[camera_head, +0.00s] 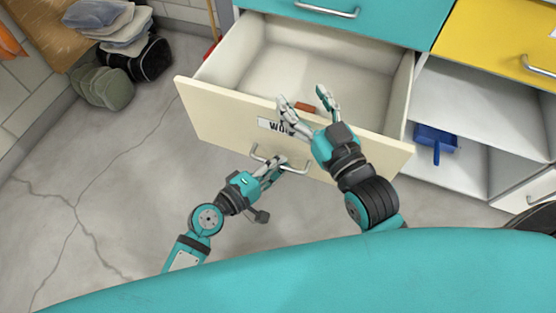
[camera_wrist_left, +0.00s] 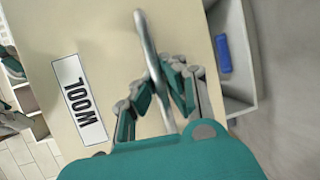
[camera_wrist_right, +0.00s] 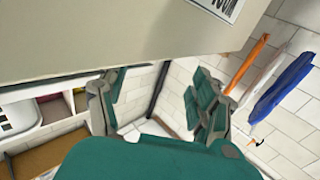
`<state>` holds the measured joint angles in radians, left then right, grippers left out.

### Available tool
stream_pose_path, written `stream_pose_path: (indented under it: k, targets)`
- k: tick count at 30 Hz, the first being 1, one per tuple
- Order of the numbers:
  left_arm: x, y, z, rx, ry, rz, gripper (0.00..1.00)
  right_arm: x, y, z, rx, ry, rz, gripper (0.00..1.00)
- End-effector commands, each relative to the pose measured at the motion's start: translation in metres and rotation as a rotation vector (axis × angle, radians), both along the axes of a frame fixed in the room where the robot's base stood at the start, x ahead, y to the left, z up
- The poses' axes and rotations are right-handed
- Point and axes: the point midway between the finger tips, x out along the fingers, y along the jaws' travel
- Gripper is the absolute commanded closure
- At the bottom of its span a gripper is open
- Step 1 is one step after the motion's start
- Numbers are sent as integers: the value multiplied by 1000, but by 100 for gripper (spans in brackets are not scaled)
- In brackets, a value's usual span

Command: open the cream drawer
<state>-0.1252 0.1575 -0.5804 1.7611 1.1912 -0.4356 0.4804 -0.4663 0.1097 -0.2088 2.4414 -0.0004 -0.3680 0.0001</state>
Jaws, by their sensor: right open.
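The cream drawer (camera_head: 225,118) is pulled out, and its inside shows. Its front carries a white label reading WOOL (camera_wrist_left: 85,100) and a metal bar handle (camera_head: 298,168). My left gripper (camera_head: 275,169) is at the drawer front, its fingers closed around the handle; in the left wrist view the handle (camera_wrist_left: 147,40) passes between the fingers (camera_wrist_left: 162,85). My right gripper (camera_head: 308,98) is open and empty above the drawer's front edge. In the right wrist view its fingers (camera_wrist_right: 155,95) are apart, below the drawer's cream panel (camera_wrist_right: 120,35).
A teal drawer (camera_head: 400,18) is above and a yellow drawer (camera_head: 485,40) at the right. Open shelves with a blue dustpan (camera_head: 436,138) stand to the right. The left floor is clear.

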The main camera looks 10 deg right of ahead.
Motion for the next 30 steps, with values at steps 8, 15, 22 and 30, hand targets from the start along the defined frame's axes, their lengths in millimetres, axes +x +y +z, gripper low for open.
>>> stream_pose_path:
  k: [8,15,22,30]
  targets:
    - [2,0,2,-5,-2,5,81,0,0,0,0,0,0,33]
    - [1,0,1,-3,-1,2,66,0,0,0,0,1,0,33]
    - [-3,5,1,0,0,2,66,-1,-1,-3,-3,8,-1,33]
    - [-30,47,9,4,0,0,66,0,0,-1,-2,4,-1,33]
